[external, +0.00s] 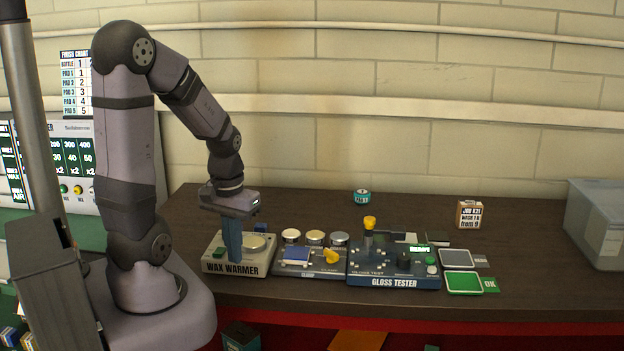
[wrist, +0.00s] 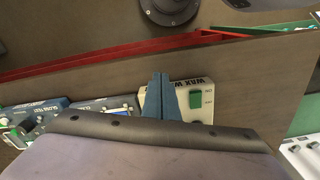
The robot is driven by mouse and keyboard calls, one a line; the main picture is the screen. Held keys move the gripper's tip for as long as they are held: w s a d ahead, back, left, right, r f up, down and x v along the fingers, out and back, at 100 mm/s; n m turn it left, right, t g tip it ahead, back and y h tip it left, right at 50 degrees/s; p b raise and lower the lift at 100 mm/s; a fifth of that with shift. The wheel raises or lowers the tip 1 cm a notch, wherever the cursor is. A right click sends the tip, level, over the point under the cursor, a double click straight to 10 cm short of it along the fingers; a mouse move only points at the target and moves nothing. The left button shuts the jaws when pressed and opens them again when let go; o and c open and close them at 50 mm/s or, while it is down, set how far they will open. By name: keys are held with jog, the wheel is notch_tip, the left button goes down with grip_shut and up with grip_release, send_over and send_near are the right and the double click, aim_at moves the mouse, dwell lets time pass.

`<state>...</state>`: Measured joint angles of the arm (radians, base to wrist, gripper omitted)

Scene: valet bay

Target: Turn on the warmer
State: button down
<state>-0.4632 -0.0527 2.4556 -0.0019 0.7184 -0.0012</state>
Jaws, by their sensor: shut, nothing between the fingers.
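The wax warmer (external: 236,268) is a cream box with a dark "WAX WARMER" label on its front and a round plate on top, at the left of the row of devices. A green switch (external: 218,253) sits at its front left corner. In the wrist view the warmer (wrist: 207,88) shows partly, with the green switch (wrist: 196,101) beside the fingers. My gripper (external: 233,256) points down over the warmer, its blue fingers together with nothing between them. In the wrist view the fingers (wrist: 160,78) cover part of the label. I cannot tell whether the fingertips touch the warmer.
Cards (external: 463,281) lie further right. A teal tin (external: 362,196), a small labelled box (external: 469,214) and a clear bin (external: 598,225) stand behind. The table's back is mostly clear.

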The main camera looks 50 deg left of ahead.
jog(key=a+n, duration=0.1)
jog(key=a, duration=0.1)
jog(key=w+a+r, duration=0.1)
jog(key=a, duration=0.2)
jog(key=w+a+r+n+b, duration=0.1)
jog(key=a, duration=0.2)
jog(key=shift+w+a+n+t+y, duration=0.1)
jog(key=shift+w+n+t+y, duration=0.2)
jog(key=shift+t+y, duration=0.1)
jog(key=w+a+r+n, duration=0.1)
jog(key=a+r+n, duration=0.3)
notch_tip(320, 180, up, 6)
jog(key=r+n+g+h, duration=0.1)
jog(key=n+g+h, duration=0.1)
jog(key=n, duration=1.3)
send_over(217, 253)
jog(key=w+a, duration=0.2)
jog(key=shift+s+d+f, duration=0.2)
jog(key=shift+d+f, duration=0.05)
jog(key=shift+f, duration=0.1)
jog(key=f, duration=0.4)
jog(key=s+f+p, duration=0.1)
jog(key=f, duration=0.4)
jog(key=d+f+p, duration=0.1)
jog(key=f, duration=0.3)
jog(key=shift+s+d+f, duration=0.1)
jog(key=shift+s+f, duration=0.05)
jog(key=shift+f, duration=0.2)
